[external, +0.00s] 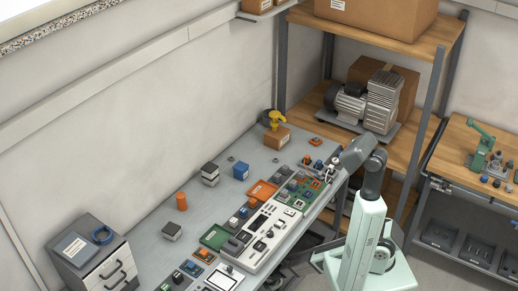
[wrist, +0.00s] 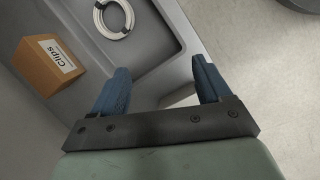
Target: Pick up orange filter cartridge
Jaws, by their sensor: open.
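An orange cylinder (external: 181,201), which looks like the filter cartridge, stands upright on the grey workbench (external: 150,210) in the external view, toward the bench's left part. My gripper (external: 331,174) is at the right end of the bench, far from the cylinder. In the wrist view my gripper (wrist: 160,68) has its two blue fingers spread apart with nothing between them. The orange cylinder is not visible in the wrist view.
The wrist view shows a "Clips" box (wrist: 49,68) and a white coil (wrist: 114,18) in a grey tray (wrist: 160,45). Clear bench surrounds the orange cylinder.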

